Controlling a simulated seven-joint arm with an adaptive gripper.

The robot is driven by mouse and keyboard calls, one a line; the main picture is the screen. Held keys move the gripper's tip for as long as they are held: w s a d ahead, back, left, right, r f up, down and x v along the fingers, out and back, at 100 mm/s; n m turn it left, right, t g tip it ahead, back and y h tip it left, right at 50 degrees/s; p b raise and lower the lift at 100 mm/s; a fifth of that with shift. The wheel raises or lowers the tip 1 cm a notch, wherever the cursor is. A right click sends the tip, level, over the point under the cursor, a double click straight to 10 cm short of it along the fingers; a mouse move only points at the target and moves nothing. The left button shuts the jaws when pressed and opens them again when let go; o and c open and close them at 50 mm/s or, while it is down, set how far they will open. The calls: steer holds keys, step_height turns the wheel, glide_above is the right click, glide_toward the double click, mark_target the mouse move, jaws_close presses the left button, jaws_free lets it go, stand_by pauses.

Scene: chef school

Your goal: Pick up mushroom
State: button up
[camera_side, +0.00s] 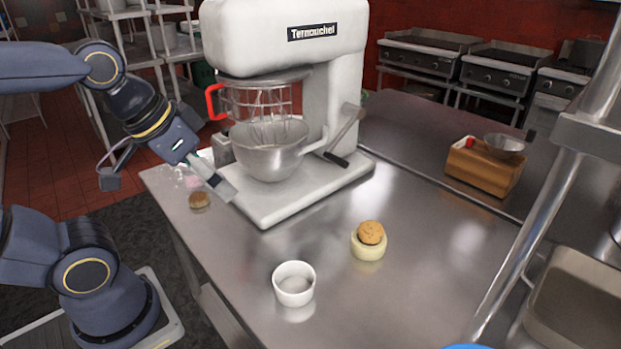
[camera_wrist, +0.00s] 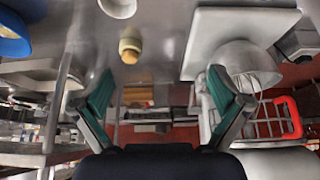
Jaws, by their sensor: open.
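A small brown rounded item (camera_side: 199,200), possibly the mushroom, lies on the metal table near its left edge, beside the mixer base. Another tan-brown rounded item (camera_side: 371,232) sits on top of a cream-coloured round pot (camera_side: 368,251) at mid-table; I cannot tell for sure which is the mushroom. The tan item also shows in the wrist view (camera_wrist: 130,56). My gripper (camera_side: 222,188) is beside the mixer's left front corner, above and right of the brown item in the picture. In the wrist view its two fingers (camera_wrist: 162,100) are wide apart with nothing between them.
A large white stand mixer (camera_side: 340,60) with a steel bowl (camera_side: 268,150) stands close to my gripper. An empty white ramekin (camera_side: 294,284) is near the front. A wooden box (camera_side: 482,172) with a metal bowl (camera_side: 504,146) stands at right. The table between is clear.

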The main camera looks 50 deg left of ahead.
steer(key=shift+c, duration=0.4)
steer(key=w+a+r+g+y, duration=0.1)
steer(key=w+a+r+g, duration=0.1)
steer(key=w+a+r, duration=0.55)
steer(key=m+g+h, duration=0.1)
steer(key=m+g, duration=0.1)
steer(key=g, duration=0.2)
glide_above(197, 194)
step_height(197, 194, down, 2)
steer(key=f, duration=0.1)
step_height(197, 194, down, 28)
steer(key=shift+f, duration=0.2)
